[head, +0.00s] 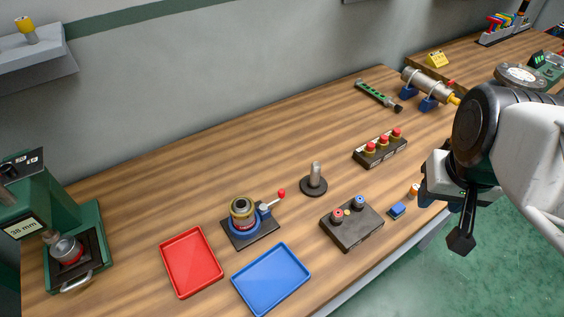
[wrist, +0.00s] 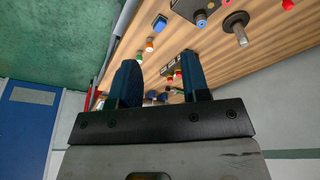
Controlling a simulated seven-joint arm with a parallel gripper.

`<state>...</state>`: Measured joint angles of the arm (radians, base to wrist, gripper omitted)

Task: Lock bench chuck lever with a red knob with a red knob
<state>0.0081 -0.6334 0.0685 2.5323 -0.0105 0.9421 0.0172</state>
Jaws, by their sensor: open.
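The bench chuck (head: 242,213) stands on a dark square base on the table, between and behind the red and blue trays. It has a blue body and holds a brass and grey cylindrical part. Its lever with a red knob (head: 281,193) points to the right and slightly up in the head view. My gripper (head: 461,222) is at the right, past the table's front edge and well away from the chuck. In the wrist view its two dark blue fingers (wrist: 160,85) are apart with nothing between them. The chuck cannot be made out in the wrist view.
A red tray (head: 191,262) and a blue tray (head: 271,279) lie near the chuck. A grey post on a round base (head: 314,180) stands right of the lever. A dark box with knobs (head: 352,226) and a block with red knobs (head: 380,148) are further right. A green press (head: 70,247) stands left.

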